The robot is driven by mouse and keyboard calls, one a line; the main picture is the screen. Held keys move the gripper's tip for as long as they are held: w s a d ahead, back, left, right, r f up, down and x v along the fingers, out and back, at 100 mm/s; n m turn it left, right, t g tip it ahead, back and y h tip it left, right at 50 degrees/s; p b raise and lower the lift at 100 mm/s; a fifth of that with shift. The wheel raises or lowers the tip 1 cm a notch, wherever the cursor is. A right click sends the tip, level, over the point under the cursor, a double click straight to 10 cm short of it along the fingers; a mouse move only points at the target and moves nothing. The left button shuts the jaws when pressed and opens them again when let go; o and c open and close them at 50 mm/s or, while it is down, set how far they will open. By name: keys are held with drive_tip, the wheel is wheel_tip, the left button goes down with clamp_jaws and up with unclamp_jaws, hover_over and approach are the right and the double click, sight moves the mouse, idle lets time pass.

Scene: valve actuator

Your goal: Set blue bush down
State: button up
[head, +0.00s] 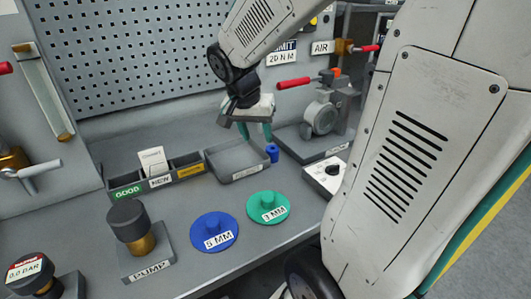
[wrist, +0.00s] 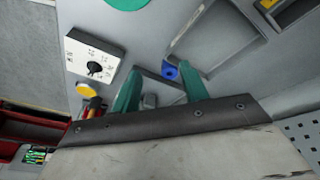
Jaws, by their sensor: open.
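The blue bush (head: 272,152) is a small blue cylinder standing upright on the bench, just right of the shallow grey tray (head: 247,172). The fingers (wrist: 162,75) are spread wide in the wrist view.
Right of the bush are a grey clamp fixture (head: 322,120) and a white dial box (head: 324,175). Sorting bins (head: 128,190) stand left of the tray. Blue (head: 214,246) and green (head: 283,212) knobbed discs lie in front. A pump knob (head: 127,220) stands front left.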

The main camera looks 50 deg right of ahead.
sight(272, 148)
drive_tip(key=w+d+f+m, duration=0.2)
drive_tip(key=d+f, duration=0.2)
drive_tip(key=w+d+f+m, duration=0.1)
drive_tip(key=d+f+m, duration=0.1)
drive_tip(key=d+f, duration=0.2)
drive_tip(key=w+d+f+m, duration=0.2)
drive_tip(key=d+f, duration=0.2)
drive_tip(key=f, duration=0.2)
drive_tip(key=shift+w+d+f+g+h, duration=0.1)
drive_tip(key=shift+w+f+g+h, duration=0.1)
drive_tip(key=shift+w+g+h, duration=0.15)
drive_tip(key=c, duration=0.8)
drive_tip(key=shift+o, duration=0.2)
drive_tip(key=shift+r, duration=0.1)
wheel_tip(272, 148, up, 28)
